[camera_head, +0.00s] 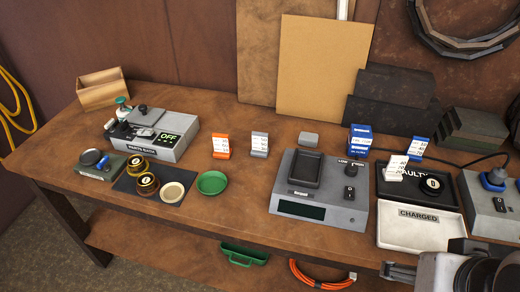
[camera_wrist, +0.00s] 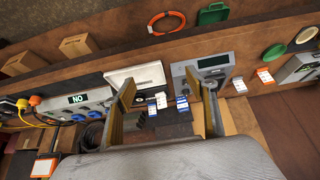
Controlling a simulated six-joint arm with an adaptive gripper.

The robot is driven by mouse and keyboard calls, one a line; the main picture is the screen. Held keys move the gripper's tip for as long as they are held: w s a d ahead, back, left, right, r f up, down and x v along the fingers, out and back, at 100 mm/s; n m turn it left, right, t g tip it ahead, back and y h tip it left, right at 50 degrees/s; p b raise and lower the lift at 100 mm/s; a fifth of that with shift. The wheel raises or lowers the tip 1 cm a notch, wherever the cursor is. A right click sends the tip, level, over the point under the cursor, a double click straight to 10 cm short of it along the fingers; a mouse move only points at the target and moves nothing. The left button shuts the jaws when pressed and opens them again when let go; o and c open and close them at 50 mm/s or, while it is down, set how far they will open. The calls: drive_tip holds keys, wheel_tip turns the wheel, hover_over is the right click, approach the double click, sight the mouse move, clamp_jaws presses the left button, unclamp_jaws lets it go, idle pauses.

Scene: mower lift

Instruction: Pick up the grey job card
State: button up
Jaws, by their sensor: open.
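The grey job card (camera_head: 260,144) stands upright on the bench in the head view, a white printed card with a grey band. It is just right of the orange-banded card (camera_head: 221,147) and left of the grey charger-like unit (camera_head: 340,205). In the wrist view the grey job card (camera_wrist: 239,86) is right of my gripper, beside the orange card (camera_wrist: 265,77). My gripper (camera_wrist: 167,88) is open, with nothing between its two fingers, and is well apart from the card. In the head view part of my arm shows at the bottom right.
A green dish (camera_head: 212,182) and the parts wash unit (camera_head: 157,134) are to the left. Bare bench lies in front of the grey card.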

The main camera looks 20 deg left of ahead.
drive_tip(key=w+a+m+t+y, duration=0.1)
drive_tip(key=w+a+m+t, duration=0.1)
drive_tip(key=w+a+m, duration=0.7)
drive_tip(key=w+a+r+m+t+y, duration=0.15)
drive_tip(key=w+a, duration=0.35)
drive_tip(key=w, duration=0.8)
drive_tip(key=w+a+m+t+y, duration=0.1)
drive_tip(key=w+a+m+t, duration=0.2)
drive_tip(key=w+a+m, duration=0.6)
drive_tip(key=w+a+f+m+t, duration=0.1)
drive_tip(key=w+a+f+m, duration=0.1)
drive_tip(key=w+a+f, duration=0.35)
drive_tip(key=m+t+h, duration=0.2)
drive_tip(key=m+t, duration=0.3)
drive_tip(key=m, duration=0.8)
approach(260, 135)
drive_tip(key=w, duration=0.1)
drive_tip(key=w+r, duration=0.1)
drive_tip(key=w, duration=0.1)
drive_tip(key=shift+w+r+g, duration=0.15)
drive_tip(key=shift+w+g, duration=0.05)
drive_tip(key=shift+g, duration=0.05)
drive_tip(key=shift+s+a+f+m+h, duration=0.25)
drive_tip(key=shift+s+f+m+h, duration=0.1)
drive_tip(key=shift+f+m+h, duration=0.15)
drive_tip(key=shift+w, duration=0.1)
drive_tip(key=shift+w+y, duration=0.25)
drive_tip(key=shift+w, duration=0.95)
drive_tip(key=shift+w, duration=0.1)
